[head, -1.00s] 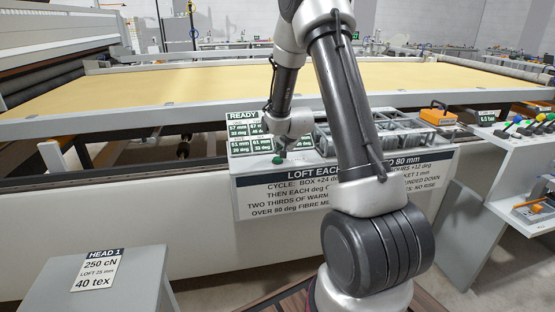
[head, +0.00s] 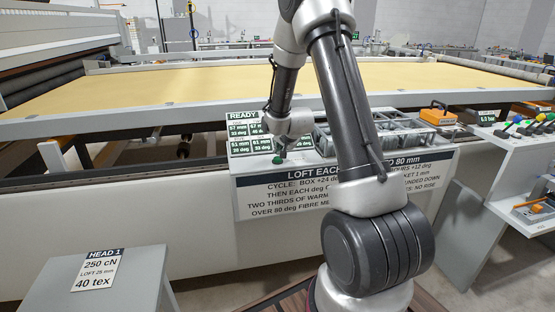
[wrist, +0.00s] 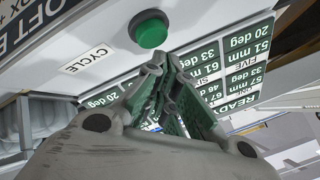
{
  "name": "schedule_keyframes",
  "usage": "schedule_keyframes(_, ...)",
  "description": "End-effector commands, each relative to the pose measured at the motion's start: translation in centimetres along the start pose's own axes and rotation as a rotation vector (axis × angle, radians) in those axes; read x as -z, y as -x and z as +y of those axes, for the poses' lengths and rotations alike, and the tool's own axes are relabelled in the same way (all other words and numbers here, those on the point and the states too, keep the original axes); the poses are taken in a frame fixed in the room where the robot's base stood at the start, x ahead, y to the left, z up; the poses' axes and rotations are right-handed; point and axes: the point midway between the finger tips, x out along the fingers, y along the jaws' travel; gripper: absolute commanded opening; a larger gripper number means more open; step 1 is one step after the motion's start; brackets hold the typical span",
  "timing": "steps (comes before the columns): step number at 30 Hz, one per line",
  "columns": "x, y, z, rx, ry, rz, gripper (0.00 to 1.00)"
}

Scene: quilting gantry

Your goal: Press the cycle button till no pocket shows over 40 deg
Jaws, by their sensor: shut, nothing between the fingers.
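The green cycle button (wrist: 150,30) stands on the panel beside a CYCLE label (wrist: 87,58) in the wrist view. In the head view the button (head: 278,160) shows just below my gripper (head: 283,149). My gripper (wrist: 160,68) is shut and empty, its tips close to the button; I cannot tell whether they touch it. The pocket display (head: 243,135) reads READY. Its left readouts show 57 mm, 33 deg and 51 mm, 20 deg. One beside reads 61 mm, 33 deg; the upper middle one seems to start 46. My arm and fingers hide parts of others.
A notice board (head: 285,195) fronts the panel, partly behind my arm. A box of metal pockets (head: 400,135) and an orange-topped unit (head: 437,117) stand to the right. A wide yellow quilt bed (head: 200,88) lies behind. A HEAD 1 stand (head: 95,270) is at front left.

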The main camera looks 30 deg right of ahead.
Motion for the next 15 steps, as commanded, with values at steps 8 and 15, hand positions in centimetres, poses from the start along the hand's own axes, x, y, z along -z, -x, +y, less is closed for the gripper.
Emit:
schedule_keyframes(8,0.00,0.00,0.00,0.000,0.000,0.000,0.00)
schedule_keyframes(15,-0.33,-0.40,0.33,-0.001,0.000,-0.001,0.00)
